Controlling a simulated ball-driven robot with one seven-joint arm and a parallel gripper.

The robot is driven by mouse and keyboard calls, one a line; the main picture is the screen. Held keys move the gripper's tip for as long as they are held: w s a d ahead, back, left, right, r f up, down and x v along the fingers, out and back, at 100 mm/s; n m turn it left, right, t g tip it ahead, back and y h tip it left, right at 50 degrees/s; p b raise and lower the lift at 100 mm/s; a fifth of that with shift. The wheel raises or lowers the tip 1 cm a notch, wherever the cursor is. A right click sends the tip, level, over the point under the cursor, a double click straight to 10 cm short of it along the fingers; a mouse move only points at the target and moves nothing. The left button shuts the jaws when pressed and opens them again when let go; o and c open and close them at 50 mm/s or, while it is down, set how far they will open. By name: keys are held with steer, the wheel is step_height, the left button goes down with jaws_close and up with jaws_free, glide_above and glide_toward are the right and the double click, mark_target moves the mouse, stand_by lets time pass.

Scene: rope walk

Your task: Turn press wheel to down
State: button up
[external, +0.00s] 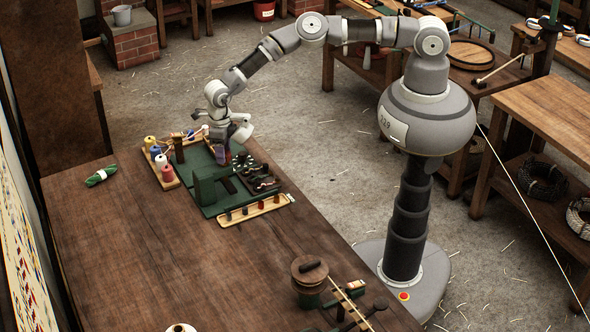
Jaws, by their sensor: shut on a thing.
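My gripper (222,152) reaches down over the green board (208,210) at the far part of the big table. It is shut on a small reddish-purple thing that it mostly covers, too small to identify for sure. A green block-like stand (205,186) rises from the board just in front of my gripper. I cannot make out a press wheel clearly or tell which way it is turned; my gripper may hide it.
Several coloured spools (161,165) stand in a wooden tray left of the board. A tray of small pegs (255,210) lies in front. A green rope bundle (101,176) lies at left. A wooden drum (310,270) stands near the front edge. The table's middle is clear.

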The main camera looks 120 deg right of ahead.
steer(key=m, duration=0.5)
steer(key=shift+m+p, duration=0.3)
steer(key=m, duration=0.5)
steer(key=shift+m, duration=0.3)
steer(key=shift+p, duration=0.3)
steer(key=o, duration=1)
steer(key=shift+o, duration=0.2)
steer(key=shift+r, duration=0.1)
step_height(320, 180, up, 8)
steer(key=shift+f, duration=0.2)
steer(key=shift+w, duration=0.1)
